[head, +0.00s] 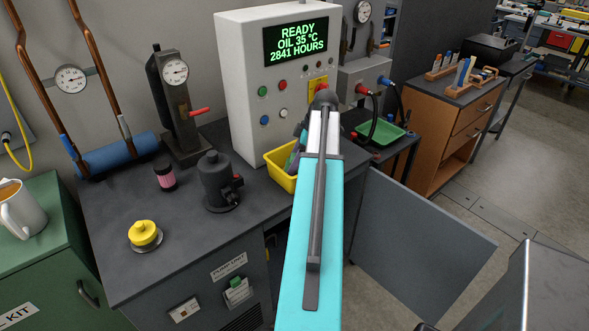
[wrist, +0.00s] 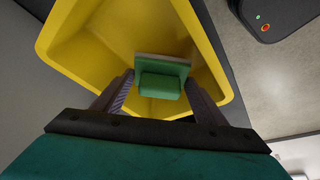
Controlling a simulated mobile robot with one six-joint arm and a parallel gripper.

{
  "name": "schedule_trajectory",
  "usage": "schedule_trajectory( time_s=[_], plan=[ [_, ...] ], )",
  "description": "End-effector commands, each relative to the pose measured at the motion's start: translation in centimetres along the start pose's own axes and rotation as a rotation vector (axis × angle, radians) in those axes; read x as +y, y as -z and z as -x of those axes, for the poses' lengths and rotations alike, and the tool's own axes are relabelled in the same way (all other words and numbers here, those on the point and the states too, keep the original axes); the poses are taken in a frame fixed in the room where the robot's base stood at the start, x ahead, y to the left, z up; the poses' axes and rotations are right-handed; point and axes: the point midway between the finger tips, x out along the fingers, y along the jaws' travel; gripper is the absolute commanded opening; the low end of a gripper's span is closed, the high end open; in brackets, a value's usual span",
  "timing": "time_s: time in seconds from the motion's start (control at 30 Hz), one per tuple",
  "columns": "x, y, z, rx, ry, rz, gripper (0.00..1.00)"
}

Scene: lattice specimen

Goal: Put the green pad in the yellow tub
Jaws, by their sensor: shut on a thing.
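The yellow tub (head: 279,176) stands on the dark bench top, in front of the grey control cabinet. In the wrist view the yellow tub (wrist: 75,47) opens below my gripper. My gripper (wrist: 161,88) is shut on the green pad (wrist: 161,84), which sits between the two fingers. The pad lies within the tub's outline; I cannot tell whether it touches the floor of the tub. In the head view my gripper (head: 296,152) is at the tub, and my arm covers the tub's right side. I cannot make out the pad there.
A black pump-like fitting (head: 217,182) stands left of the tub. Further left are a pink-labelled jar (head: 164,176) and a yellow knob (head: 145,234). The control cabinet (head: 276,75) rises behind. A green tray (head: 380,130) lies to the right.

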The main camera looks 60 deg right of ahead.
Motion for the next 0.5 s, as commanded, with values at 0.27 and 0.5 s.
schedule_trajectory(
  time_s=[0.27,0.5],
  plan=[
    [-0.1,-0.8,-1.9,0.000,0.002,-0.002,0.45],
    [0.0,-1.4,-3.2,0.000,0.000,-0.001,0.45]
  ],
)
